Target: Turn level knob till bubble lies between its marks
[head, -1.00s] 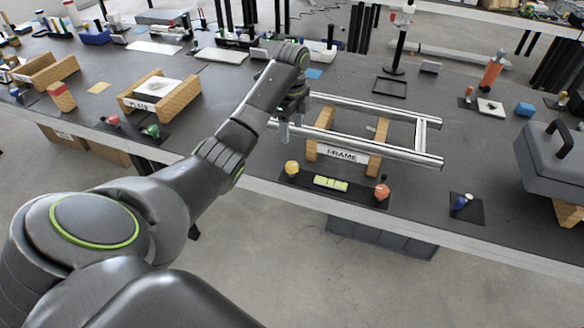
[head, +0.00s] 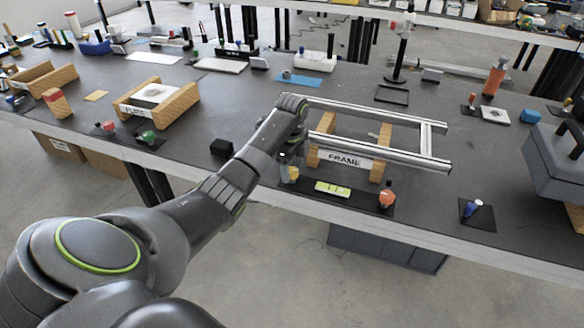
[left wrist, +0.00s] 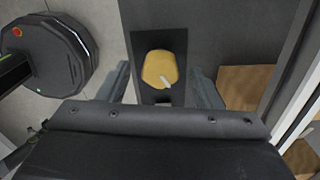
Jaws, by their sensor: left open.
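The level (head: 333,189) is a yellow-green vial with dark marks, lying on a black plate in front of the metal frame (head: 400,153). Its bubble is too small to place against the marks. A yellow knob (head: 293,174) stands left of the level and an orange-red knob (head: 387,196) stands right of it. My left gripper (head: 288,164) is at the yellow knob. In the left wrist view the yellow knob (left wrist: 158,67), with a pale pointer mark, sits between the two spread fingers (left wrist: 160,84), with gaps on both sides. My right gripper is out of view.
The frame rests on wooden blocks marked FRAME (head: 345,160), close beside my left gripper. A blue knob (head: 473,207) stands on a black pad to the right. The table's front edge is close.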

